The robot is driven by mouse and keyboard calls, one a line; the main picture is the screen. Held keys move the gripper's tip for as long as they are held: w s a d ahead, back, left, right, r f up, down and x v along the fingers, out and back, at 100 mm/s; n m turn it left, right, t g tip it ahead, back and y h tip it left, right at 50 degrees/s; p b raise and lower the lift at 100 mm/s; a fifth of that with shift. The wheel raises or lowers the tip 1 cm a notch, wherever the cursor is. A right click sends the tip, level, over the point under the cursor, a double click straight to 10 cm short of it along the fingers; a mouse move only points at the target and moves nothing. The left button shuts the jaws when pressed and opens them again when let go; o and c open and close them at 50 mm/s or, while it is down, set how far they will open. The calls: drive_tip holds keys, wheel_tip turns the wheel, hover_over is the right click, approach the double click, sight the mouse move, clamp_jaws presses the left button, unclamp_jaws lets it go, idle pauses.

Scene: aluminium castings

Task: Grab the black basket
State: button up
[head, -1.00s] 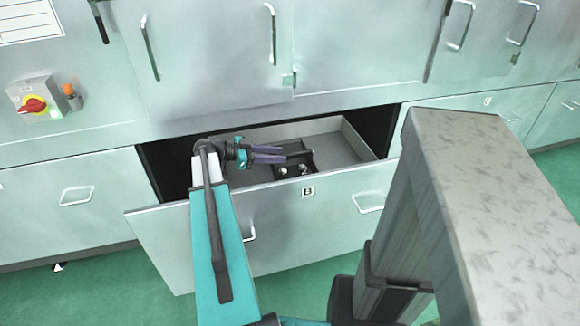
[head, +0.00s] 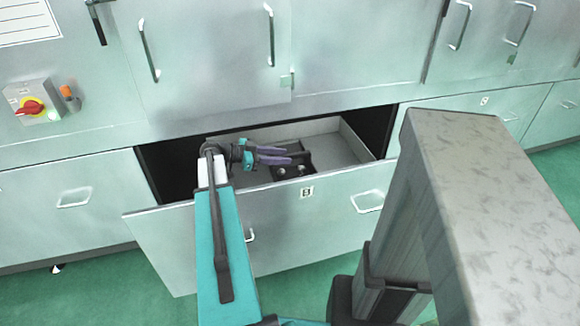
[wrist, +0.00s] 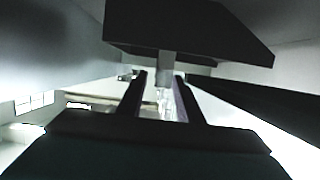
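The black basket (head: 306,160) sits inside the pulled-out drawer and has small shiny metal parts in it. My gripper (head: 291,155) reaches over the drawer from the left, with its two purple fingers pointing right. The fingers are apart, and their tips overlap the near-left part of the basket in the head view. I cannot tell whether they touch it. In the wrist view the two fingers of my gripper (wrist: 160,78) stand apart with a pale, bright strip visible between them. A large dark shape fills the top there; I cannot tell if it is the basket.
The open drawer (head: 180,240) has a tall front panel with a label and handles. Its grey floor is bare to the right of the basket. Cabinet doors (head: 210,60) rise behind it. A red switch box (head: 32,103) is on the left.

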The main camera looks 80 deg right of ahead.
sight(299, 157)
drive_tip(key=shift+x, duration=2.35)
drive_tip(key=shift+w+f, duration=0.1)
clamp_jaws()
